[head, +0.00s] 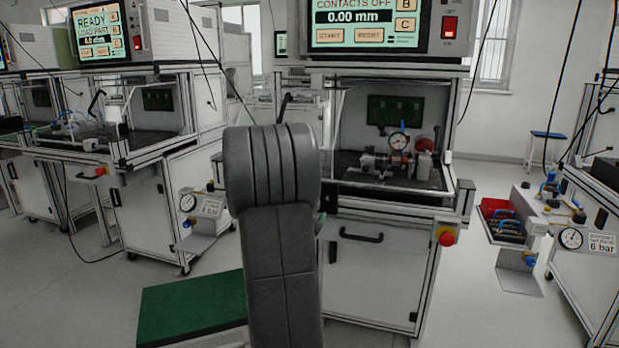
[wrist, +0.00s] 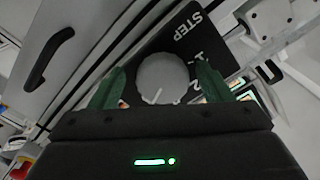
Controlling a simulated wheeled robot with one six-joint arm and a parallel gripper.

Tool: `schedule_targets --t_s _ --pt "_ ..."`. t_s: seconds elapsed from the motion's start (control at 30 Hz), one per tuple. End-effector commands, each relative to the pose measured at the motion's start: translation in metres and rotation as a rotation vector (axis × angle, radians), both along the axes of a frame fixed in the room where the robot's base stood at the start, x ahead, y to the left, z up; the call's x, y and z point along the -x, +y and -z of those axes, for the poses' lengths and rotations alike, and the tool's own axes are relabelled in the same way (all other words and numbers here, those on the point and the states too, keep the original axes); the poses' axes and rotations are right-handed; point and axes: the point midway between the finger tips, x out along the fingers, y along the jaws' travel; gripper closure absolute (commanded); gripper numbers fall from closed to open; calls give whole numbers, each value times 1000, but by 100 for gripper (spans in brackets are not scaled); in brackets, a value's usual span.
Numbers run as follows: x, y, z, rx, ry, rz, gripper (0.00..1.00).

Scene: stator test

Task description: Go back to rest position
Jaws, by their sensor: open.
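My gripper (wrist: 160,84) shows in the wrist view with its two green fingers spread apart. A round grey knob (wrist: 163,77) with a white pointer mark appears between the fingers, on a black panel (wrist: 197,40) lettered STEP with numbers partly covered. I cannot tell how much gap there is between the fingers and the knob; nothing is seen gripped. In the head view my own dark grey arm stands in the middle of the picture and hides the gripper and the knob.
A test bench (head: 377,270) with a gauge and a screen (head: 362,20) reading CONTACTS OFF stands behind my arm. Another bench (head: 95,150) is at left. A green-topped platform (head: 190,308) is low at left. A red bin (head: 497,210) and a red button (head: 447,238) are at right.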

Motion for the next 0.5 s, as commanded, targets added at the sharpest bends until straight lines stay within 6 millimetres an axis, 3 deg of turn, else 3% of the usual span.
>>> schedule_targets --t_s 0.03,0.5 --pt "1 1 -7 47 18 -1 28" --pt "1 1 -6 462 153 -3 28"
